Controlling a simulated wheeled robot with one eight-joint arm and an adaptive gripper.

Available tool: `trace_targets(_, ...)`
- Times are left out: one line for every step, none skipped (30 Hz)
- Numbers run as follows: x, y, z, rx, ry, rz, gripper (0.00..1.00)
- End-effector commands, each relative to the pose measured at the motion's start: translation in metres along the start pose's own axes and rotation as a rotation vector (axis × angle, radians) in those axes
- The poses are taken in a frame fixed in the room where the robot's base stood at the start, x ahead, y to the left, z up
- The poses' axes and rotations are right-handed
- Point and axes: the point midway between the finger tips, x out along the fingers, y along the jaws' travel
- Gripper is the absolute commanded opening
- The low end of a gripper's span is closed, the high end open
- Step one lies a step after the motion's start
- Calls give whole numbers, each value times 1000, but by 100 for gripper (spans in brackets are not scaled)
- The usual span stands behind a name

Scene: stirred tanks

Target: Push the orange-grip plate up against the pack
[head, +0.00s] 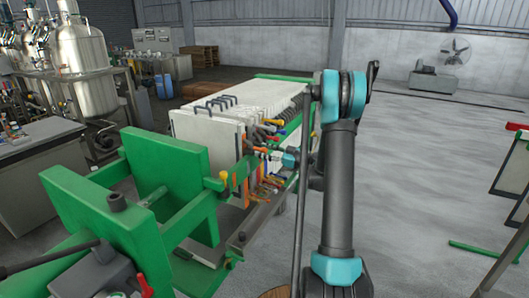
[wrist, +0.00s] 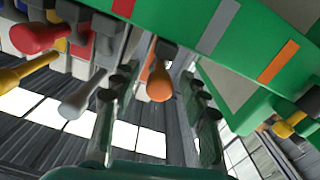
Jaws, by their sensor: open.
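In the wrist view, an orange grip (wrist: 159,82) hangs on a dark stem between the two fingers of my gripper (wrist: 160,120). The fingers are apart, and I cannot tell whether either touches it. In the head view, my gripper (head: 268,153) reaches in from the right at the side of the press, with its tips by an orange grip (head: 259,150). The pack of pale upright plates (head: 207,133) stands in the green press frame. Which plate bears the orange grip is hidden behind neighbouring handles.
Red (wrist: 38,38), yellow (wrist: 25,73) and grey (wrist: 82,102) grips crowd the left of the wrist view. A green rail (wrist: 175,15) with coloured marks runs close by. A green end plate (head: 130,175) stands nearer in the head view. The floor at right (head: 415,190) is mostly clear.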

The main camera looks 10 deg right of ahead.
Motion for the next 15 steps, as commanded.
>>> trace_targets(0, 0, 0, 0, 0, 0, 41)
trace_targets(0, 0, 0, 0, 0, 0, 37)
trace_targets(0, 0, 0, 0, 0, 0, 32)
trace_targets(0, 0, 0, 0, 0, 0, 28)
trace_targets(0, 0, 0, 0, 0, 0, 25)
trace_targets(0, 0, 0, 0, 0, 0, 20)
trace_targets(0, 0, 0, 0, 0, 0, 16)
trace_targets(0, 0, 0, 0, 0, 0, 12)
trace_targets(0, 0, 0, 0, 0, 0, 7)
trace_targets(0, 0, 0, 0, 0, 0, 3)
trace_targets(0, 0, 0, 0, 0, 0, 0)
trace_targets(0, 0, 0, 0, 0, 0, 0)
trace_targets(0, 0, 0, 0, 0, 0, 0)
trace_targets(0, 0, 0, 0, 0, 0, 0)
trace_targets(0, 0, 0, 0, 0, 0, 0)
